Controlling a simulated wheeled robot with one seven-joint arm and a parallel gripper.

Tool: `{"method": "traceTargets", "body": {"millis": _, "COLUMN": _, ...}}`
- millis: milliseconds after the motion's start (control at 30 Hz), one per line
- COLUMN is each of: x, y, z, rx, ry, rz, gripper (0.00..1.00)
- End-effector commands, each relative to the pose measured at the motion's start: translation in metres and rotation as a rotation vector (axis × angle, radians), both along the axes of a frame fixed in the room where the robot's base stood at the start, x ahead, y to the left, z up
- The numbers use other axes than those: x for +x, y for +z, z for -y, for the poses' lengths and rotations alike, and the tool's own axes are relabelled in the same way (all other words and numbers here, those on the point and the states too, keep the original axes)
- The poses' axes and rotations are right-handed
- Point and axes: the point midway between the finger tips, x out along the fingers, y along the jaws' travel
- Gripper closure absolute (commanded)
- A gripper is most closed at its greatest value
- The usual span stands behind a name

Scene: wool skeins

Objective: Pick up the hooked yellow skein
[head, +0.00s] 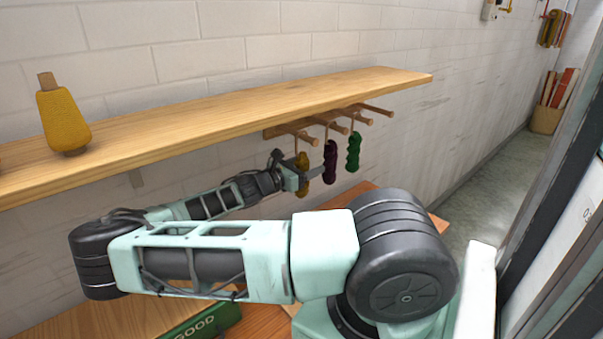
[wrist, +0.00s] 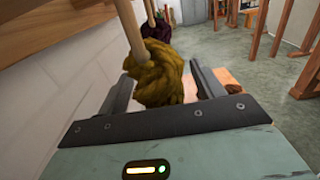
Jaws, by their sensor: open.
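The yellow skein (head: 302,172) hangs from a wooden peg under the shelf, leftmost of three hanging skeins. In the wrist view the yellow skein (wrist: 158,72) is large and close, on its hanging loop, between the two fingers. My gripper (head: 305,178) is open, with its fingers on either side of the skein in the head view. In the wrist view my gripper (wrist: 162,88) shows a finger left and a finger right of the skein. Part of the skein is hidden by the gripper. I cannot tell whether either finger touches it.
A purple skein (head: 330,162) and a green skein (head: 353,152) hang close by to the right. The wooden shelf (head: 225,112) runs above the gripper and carries a yellow yarn cone (head: 62,118). The brick wall (head: 235,160) is close behind.

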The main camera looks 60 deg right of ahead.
Motion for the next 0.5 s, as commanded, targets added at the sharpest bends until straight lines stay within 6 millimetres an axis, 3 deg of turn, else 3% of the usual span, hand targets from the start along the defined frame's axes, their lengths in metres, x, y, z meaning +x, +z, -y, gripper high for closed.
{"method": "traceTargets", "body": {"millis": 100, "x": 0.0002, "y": -0.0005, "z": -0.0003, "rx": 0.000, "ry": 0.000, "rz": 0.000, "gripper": 0.33}}
{"method": "traceTargets", "body": {"millis": 300, "x": 0.0002, "y": -0.0004, "z": -0.0004, "rx": 0.000, "ry": 0.000, "rz": 0.001, "gripper": 0.81}}
{"method": "traceTargets", "body": {"millis": 500, "x": 0.0002, "y": -0.0002, "z": -0.0004, "rx": 0.000, "ry": 0.000, "rz": 0.001, "gripper": 0.81}}
